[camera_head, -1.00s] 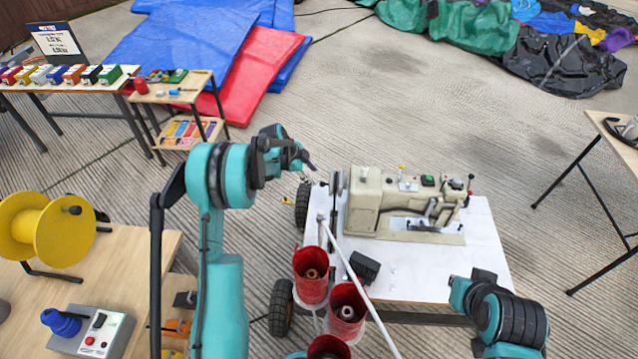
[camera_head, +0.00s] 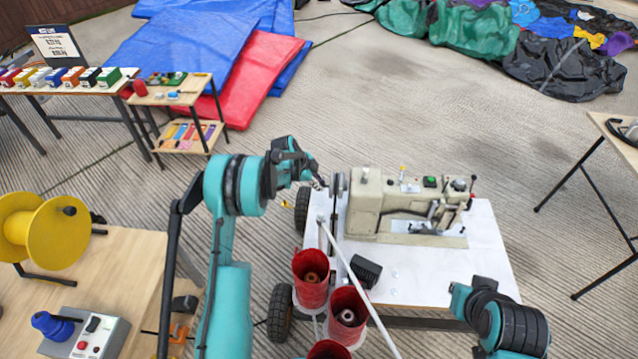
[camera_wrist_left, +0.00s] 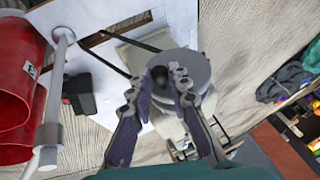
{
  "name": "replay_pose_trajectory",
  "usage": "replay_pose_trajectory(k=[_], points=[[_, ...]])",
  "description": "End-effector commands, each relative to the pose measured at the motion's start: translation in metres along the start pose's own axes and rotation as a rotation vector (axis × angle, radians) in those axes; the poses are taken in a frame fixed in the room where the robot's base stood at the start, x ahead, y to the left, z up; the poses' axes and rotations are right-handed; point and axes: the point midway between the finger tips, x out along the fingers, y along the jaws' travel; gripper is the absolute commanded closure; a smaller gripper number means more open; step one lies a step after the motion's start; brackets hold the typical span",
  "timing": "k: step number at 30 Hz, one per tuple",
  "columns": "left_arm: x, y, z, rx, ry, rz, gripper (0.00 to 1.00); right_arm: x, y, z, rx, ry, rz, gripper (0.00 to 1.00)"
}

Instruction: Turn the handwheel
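The cream sewing machine (camera_head: 365,205) stands on a white-topped cart. Its handwheel (camera_head: 337,186) is on the machine's left end, seen nearly edge-on. In the left wrist view the handwheel (camera_wrist_left: 190,66) is a grey disc with a dark knob or hub (camera_wrist_left: 158,76) near its left edge. My left gripper (camera_head: 317,181) is beside the wheel on its left. In the left wrist view the gripper (camera_wrist_left: 157,82) is open, its fingertips apart on either side of the dark part. Contact is not clear.
Red thread cups (camera_head: 311,280) and a slanted pale rod (camera_head: 358,285) stand close to the wheel on the cart's near side. A black box (camera_head: 366,270) lies on the white top (camera_head: 420,275). A wooden table (camera_head: 120,275) is at left.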

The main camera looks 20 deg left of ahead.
Motion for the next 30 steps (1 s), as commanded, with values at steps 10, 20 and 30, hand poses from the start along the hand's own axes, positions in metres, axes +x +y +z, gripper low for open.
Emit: replay_pose_trajectory(k=[10, 20, 30], points=[[-0.003, -0.012, -0.002, -0.062, 0.002, 0.151, 1.0, -0.01, 0.0, -0.007, 0.0, 0.0, 0.0, 1.0], [-0.001, -0.026, -0.001, -0.156, 0.001, 0.374, 1.0, -0.013, 0.0, -0.01, 0.0, 0.0, 0.0, 1.0], [-0.002, -0.028, -0.001, -0.189, 0.001, 0.456, 1.0, -0.013, 0.0, -0.009, 0.0, 0.0, 0.0, 1.0]])
